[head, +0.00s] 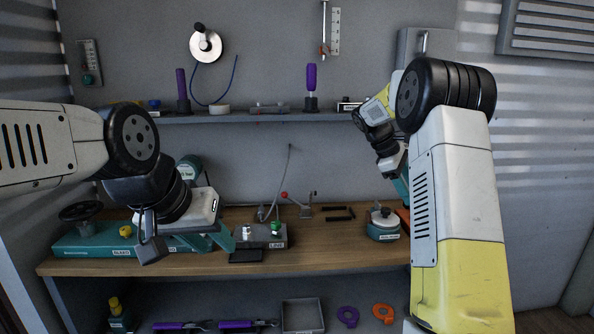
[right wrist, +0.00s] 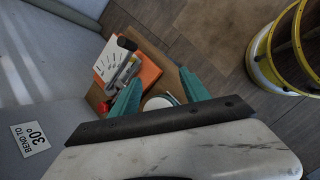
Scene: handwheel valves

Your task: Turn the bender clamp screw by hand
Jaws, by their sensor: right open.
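A teal machine base (head: 85,243) stands at the left of the workbench, with a black handwheel (head: 82,211) on top and a yellow knob. I cannot tell which one carries the bender clamp screw. My left gripper (head: 212,243) hangs low over the bench, between the handwheel and a grey block; its jaw gap is unclear. My right gripper (right wrist: 160,78) is open; a round white-topped thing (right wrist: 159,103) shows between its teal fingers, with contact not visible.
A grey block (head: 262,236) with a green knob sits mid-bench. An orange box (right wrist: 140,75) and a red knob show in the right wrist view. A shelf (head: 240,117) with purple-handled tools runs above.

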